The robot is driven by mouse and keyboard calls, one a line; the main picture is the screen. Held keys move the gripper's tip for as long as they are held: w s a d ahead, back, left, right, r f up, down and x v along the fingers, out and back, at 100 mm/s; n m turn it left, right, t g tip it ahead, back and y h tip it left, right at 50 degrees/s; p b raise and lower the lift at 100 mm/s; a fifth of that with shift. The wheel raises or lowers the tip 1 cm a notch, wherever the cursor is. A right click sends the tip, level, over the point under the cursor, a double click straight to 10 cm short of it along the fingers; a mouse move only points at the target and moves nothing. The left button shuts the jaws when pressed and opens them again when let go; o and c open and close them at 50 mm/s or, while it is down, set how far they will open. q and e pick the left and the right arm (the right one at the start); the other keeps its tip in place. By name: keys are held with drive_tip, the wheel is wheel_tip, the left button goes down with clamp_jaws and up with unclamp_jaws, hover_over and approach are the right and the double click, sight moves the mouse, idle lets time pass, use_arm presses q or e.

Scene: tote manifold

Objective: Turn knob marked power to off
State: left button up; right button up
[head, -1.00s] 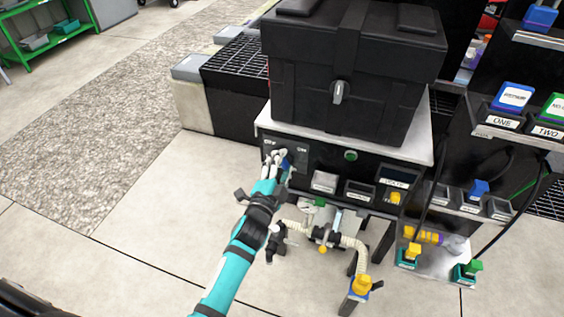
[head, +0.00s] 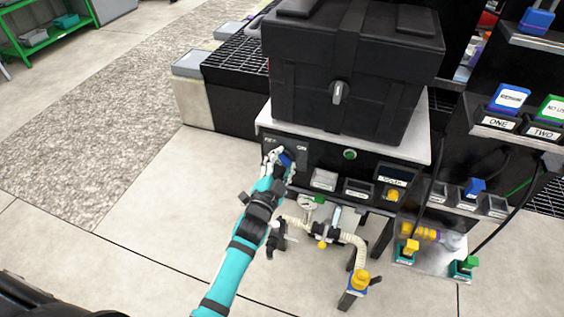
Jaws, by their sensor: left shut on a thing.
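My right gripper is not in view.
A large black lidded case (head: 350,75) stands on the panel's light top. A green button (head: 350,155) is right of the knob. Pale hoses and valves (head: 345,240) are below. A rack with labelled bins (head: 500,122) stands at the right. Floor at the left is open.

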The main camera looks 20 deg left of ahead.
use_arm(q)
drive_tip(key=shift+f, duration=0.1)
drive_tip(key=o, duration=1.2)
drive_tip(key=shift+c, duration=0.2)
drive_tip(key=shift+s, duration=0.15)
drive_tip(key=s, duration=1.1)
drive_tip(key=shift+s+a, duration=0.2)
drive_tip(key=shift+s, duration=0.2)
